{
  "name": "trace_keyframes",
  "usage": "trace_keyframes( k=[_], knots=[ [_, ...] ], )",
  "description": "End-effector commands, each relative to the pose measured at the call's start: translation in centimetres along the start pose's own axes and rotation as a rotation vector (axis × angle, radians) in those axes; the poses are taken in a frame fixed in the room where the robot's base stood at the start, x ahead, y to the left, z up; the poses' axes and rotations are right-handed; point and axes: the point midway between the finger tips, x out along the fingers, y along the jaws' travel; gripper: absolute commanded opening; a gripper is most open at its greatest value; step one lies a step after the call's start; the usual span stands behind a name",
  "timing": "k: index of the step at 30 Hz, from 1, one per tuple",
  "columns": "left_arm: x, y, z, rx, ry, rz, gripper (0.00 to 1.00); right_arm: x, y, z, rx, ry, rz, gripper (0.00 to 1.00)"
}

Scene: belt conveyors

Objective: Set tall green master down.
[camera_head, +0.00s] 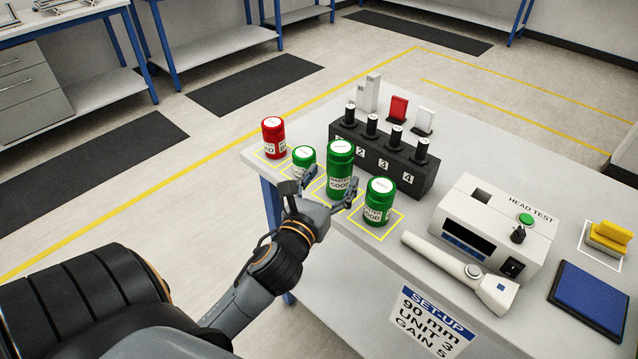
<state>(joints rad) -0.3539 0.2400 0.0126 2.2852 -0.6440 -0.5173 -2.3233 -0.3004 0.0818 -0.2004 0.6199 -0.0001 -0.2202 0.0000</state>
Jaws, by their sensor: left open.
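The tall green master (340,167) is a green cylinder with a white label, upright on the table in or over a yellow-outlined square. My left gripper (332,187) is open, with one finger on each side of its lower part. The fingers hide part of its base, and I cannot tell whether they touch it. A shorter green master (379,202) stands to its right in its own yellow square. Another short green one (303,160) stands to its left, partly behind my gripper. A red master (273,138) stands at the far left corner. My right gripper is not in view.
A black numbered rack (383,158) with several black-topped probes stands just behind the masters. A white head test unit (495,228) and a white handheld probe (458,268) lie to the right. A blue pad (590,298) is at the right edge.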

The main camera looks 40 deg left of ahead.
Motion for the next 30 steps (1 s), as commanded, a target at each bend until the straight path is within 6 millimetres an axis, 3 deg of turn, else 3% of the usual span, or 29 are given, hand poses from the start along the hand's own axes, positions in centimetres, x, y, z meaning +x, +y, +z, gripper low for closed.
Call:
trace_keyframes(
  k=[6, 12, 30],
  knots=[
    [-4.6, 0.0, -0.2, 0.0, 0.004, 0.001, 0.73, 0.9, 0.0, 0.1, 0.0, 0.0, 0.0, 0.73],
    [-6.9, 0.0, -0.1, -0.001, 0.001, 0.0, 0.73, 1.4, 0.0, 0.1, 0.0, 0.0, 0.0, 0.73],
    [-7.4, 0.0, 0.0, -0.001, 0.0, 0.001, 0.73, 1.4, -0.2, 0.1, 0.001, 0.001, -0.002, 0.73]
  ],
)
